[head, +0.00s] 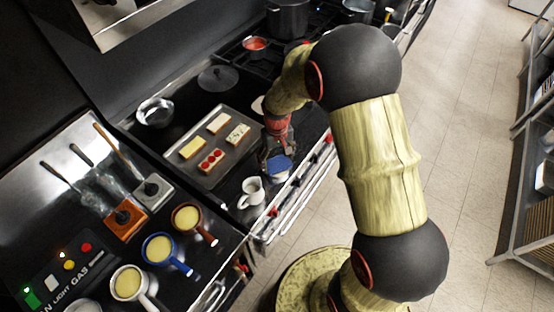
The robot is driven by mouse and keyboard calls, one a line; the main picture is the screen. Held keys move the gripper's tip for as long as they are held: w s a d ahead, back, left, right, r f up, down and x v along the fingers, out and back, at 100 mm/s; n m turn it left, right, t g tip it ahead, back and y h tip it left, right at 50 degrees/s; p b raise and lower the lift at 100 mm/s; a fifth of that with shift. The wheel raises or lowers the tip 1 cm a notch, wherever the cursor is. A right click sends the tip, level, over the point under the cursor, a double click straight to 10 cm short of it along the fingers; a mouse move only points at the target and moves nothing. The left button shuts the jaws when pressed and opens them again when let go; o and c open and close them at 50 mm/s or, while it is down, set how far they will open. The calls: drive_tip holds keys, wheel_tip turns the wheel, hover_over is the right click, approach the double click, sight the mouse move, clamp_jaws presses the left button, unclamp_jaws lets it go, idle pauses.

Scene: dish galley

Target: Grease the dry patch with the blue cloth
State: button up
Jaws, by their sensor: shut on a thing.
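My gripper (276,157) points down over the right side of the dark worktop, just right of the tray. It is shut on a small blue thing, seemingly the blue cloth (281,168), partly hidden by the fingers. A grey tray (178,150) lies to the left, holding a pale slab (218,123), a yellow slab (193,147), a speckled slab (238,134) and a red-topped slab (211,160). I cannot tell a dry patch apart from the rest of the surface. Whether the cloth touches the worktop is unclear.
Pans with yellow contents, one brown (187,218), one blue (158,250) and one white (127,283), stand front left. A dark lid (217,78) and a metal bowl (155,112) lie behind the tray. A rail edges the counter.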

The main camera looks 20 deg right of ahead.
sight(277, 162)
drive_tip(key=shift+r+p, duration=1.9)
drive_tip(key=shift+r, duration=1.3)
drive_tip(key=shift+f, duration=0.1)
